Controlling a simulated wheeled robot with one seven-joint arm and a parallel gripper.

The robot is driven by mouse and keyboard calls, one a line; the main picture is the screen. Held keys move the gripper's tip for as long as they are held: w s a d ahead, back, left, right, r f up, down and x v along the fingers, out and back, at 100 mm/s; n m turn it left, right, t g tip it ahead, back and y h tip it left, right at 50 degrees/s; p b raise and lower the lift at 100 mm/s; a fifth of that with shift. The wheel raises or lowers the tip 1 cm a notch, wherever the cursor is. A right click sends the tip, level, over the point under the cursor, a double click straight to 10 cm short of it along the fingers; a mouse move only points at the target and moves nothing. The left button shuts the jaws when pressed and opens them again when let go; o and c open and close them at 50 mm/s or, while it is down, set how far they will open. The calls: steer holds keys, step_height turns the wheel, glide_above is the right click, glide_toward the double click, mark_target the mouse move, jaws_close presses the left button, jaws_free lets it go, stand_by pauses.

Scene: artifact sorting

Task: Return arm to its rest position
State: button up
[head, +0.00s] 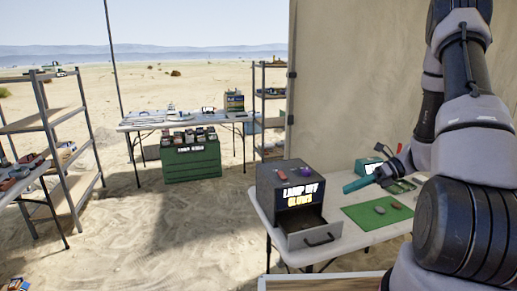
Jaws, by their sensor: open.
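My arm comes down the right side of the head view and bends back toward the table (370,238). My gripper (384,174) is above the right part of this table, partly hidden by my own arm links. A teal, rounded piece (358,184) sticks out to its left; I cannot tell whether it is part of the gripper or a separate thing. The jaws are open, and I see nothing clearly held between them.
A dark box (266,198) with a glowing sign and an open drawer (313,236) stands on the table's left. A green mat (362,220) holds small stones. A shelf rack (55,140) and a far table (180,122) stand farther off. Open sand lies between.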

steer(key=s+a+r+n+t+h, duration=0.1)
steer(key=s+r+n, duration=0.4)
steer(key=r, duration=0.5)
steer(key=s+a+r+n+t+h, duration=0.2)
steer(key=s+r+n+h, duration=0.3)
steer(key=r+n, duration=0.5)
steer(key=s+a+r+n+t+h, duration=0.1)
steer(key=s+r+n+t+h, duration=0.3)
steer(key=r+n, duration=0.4)
step_height(320, 180, up, 3)
steer(key=shift+s+a+f+h, duration=0.15)
steer(key=shift+s+a+h, duration=0.15)
steer(key=shift+s, duration=0.55)
